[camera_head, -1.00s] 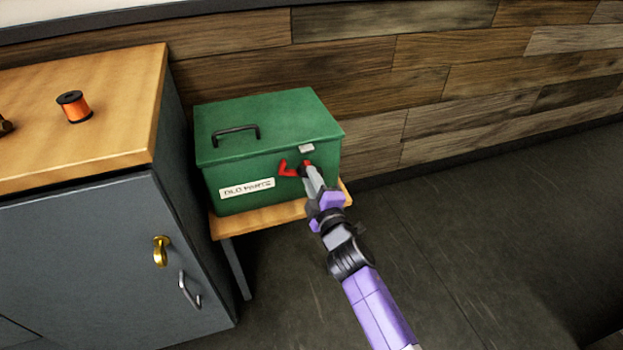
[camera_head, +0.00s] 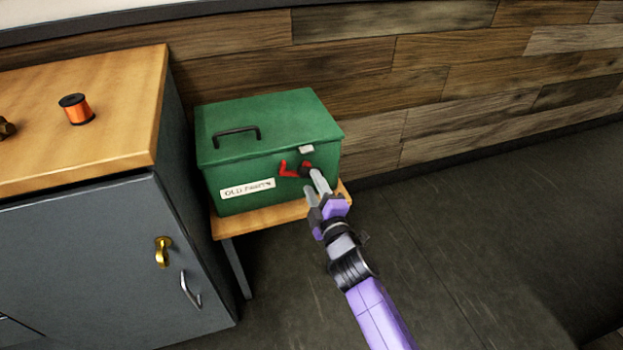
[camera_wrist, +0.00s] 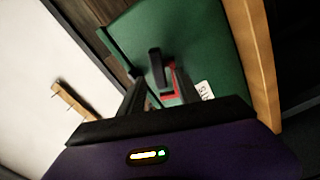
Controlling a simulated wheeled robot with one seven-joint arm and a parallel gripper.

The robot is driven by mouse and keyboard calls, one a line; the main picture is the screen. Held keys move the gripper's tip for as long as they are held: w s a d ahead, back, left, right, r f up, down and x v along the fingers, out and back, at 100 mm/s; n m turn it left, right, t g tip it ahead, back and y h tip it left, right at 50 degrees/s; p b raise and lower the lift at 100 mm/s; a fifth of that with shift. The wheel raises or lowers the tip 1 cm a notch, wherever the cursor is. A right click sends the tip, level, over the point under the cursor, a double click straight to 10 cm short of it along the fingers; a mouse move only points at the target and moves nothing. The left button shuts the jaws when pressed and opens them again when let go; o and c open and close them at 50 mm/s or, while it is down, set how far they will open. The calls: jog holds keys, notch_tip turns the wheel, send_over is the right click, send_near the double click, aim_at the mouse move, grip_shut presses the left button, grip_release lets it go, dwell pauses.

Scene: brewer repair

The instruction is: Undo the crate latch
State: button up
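The green crate (camera_head: 235,180) has a lid with a black handle and a white label on its front. A red latch (camera_head: 288,169) with a dark knob (camera_head: 305,171) is on the front, below a small grey catch (camera_head: 306,149) at the lid edge. My gripper (camera_head: 317,188) is at the latch, its fingers spread apart. In the wrist view my gripper (camera_wrist: 160,92) is open, with the dark knob (camera_wrist: 156,65) and red latch (camera_wrist: 170,95) seen between and beyond the fingers. Whether a finger touches the knob I cannot tell.
The crate stands on a small wooden bench (camera_head: 262,219) against the plank wall. A grey cabinet (camera_head: 95,250) with a wooden top stands close on the left, with an orange spool (camera_head: 77,109) on it. The floor on the right is clear.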

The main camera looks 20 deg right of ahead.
jog(key=s+p, duration=0.2)
jog(key=s, duration=0.3)
jog(key=shift+s, duration=0.35)
jog(key=s+r+m+g, duration=0.1)
jog(key=s+r+m, duration=0.3)
jog(key=s, duration=1.1)
jog(key=s+r+m+g, duration=0.1)
jog(key=s+m, duration=0.4)
jog(key=s, duration=1)
jog(key=s+r+m+g, duration=0.1)
jog(key=s+r+m, duration=0.3)
jog(key=s, duration=1.1)
notch_tip(320, 180, up, 16)
jog(key=m+p, duration=0.1)
jog(key=p, duration=1.6)
jog(key=shift+d, duration=0.4)
jog(key=shift+f, duration=0.15)
